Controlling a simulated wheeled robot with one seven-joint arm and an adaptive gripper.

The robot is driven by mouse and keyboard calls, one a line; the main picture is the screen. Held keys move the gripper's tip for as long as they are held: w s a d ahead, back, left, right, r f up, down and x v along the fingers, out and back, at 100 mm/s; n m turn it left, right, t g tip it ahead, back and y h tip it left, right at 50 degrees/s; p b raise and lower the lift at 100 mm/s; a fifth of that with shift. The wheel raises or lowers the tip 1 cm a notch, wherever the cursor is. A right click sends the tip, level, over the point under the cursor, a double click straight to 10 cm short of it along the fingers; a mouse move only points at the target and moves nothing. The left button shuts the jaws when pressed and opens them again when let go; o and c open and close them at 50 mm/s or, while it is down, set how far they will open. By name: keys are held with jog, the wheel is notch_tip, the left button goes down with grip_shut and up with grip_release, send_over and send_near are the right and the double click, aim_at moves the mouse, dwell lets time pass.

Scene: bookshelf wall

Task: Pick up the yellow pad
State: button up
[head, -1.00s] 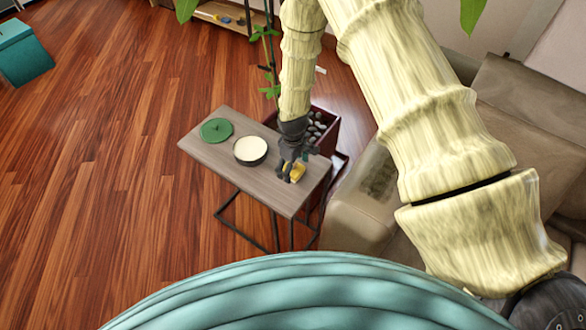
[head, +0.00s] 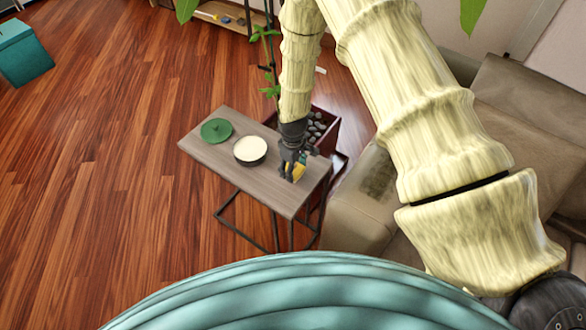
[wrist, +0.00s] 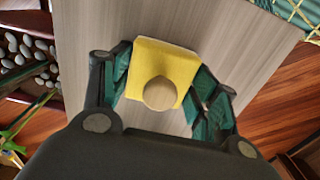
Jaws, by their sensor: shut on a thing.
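The yellow pad (wrist: 165,58) is a squarish yellow block with a round tan knob (wrist: 159,94) on it. In the head view the pad (head: 299,171) is partly hidden by my gripper (head: 290,167), at the right end of the small wooden side table (head: 215,160). In the wrist view the green-lined fingers of my gripper (wrist: 163,86) are on either side of the pad and closed on it. The pad is at or very near the tabletop; I cannot tell whether it touches it.
A round pot with a cream top (head: 250,150) and a green lid-like disc (head: 216,130) are on the table, left of my gripper. A planter with dark stones (head: 318,127) stands behind. A beige sofa (head: 365,200) is close on the right. Open wood floor lies left.

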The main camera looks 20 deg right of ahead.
jog(key=shift+r+b, duration=1.15)
jog(key=shift+r, duration=3.8)
jog(key=o, duration=0.4)
jog(key=shift+c, duration=1.1)
